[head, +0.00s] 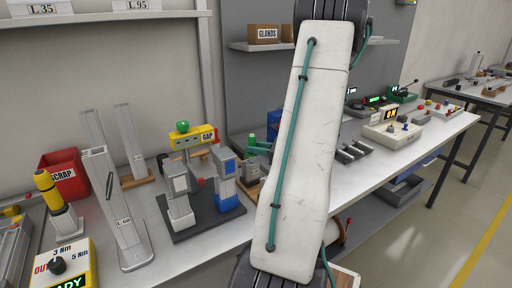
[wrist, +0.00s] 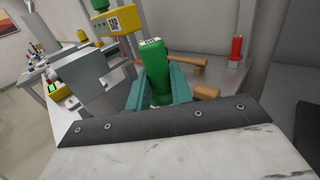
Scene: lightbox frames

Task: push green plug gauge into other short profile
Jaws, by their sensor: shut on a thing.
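The green plug gauge (wrist: 154,68) stands between the teal fingers of my gripper (wrist: 157,90) in the wrist view, with a small white label on its top. My gripper is shut on it. In the head view the teal fingers (head: 259,147) and a bit of green show just left of my arm, right of a dark fixture (head: 205,223). The fixture carries two short upright posts, one grey (head: 180,195) and one blue and grey (head: 226,178). I cannot tell which piece is the other short profile. The gauge's lower end is hidden.
A yellow GAP gauge (head: 192,137) with a green knob stands behind the fixture. Tall profiles, one marked L.60 (head: 117,205), and a red SCRAP bin (head: 63,176) stand left. The wrist view shows a wooden-handled tool (wrist: 188,62) and a red cylinder (wrist: 236,50). My arm hides mid-bench.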

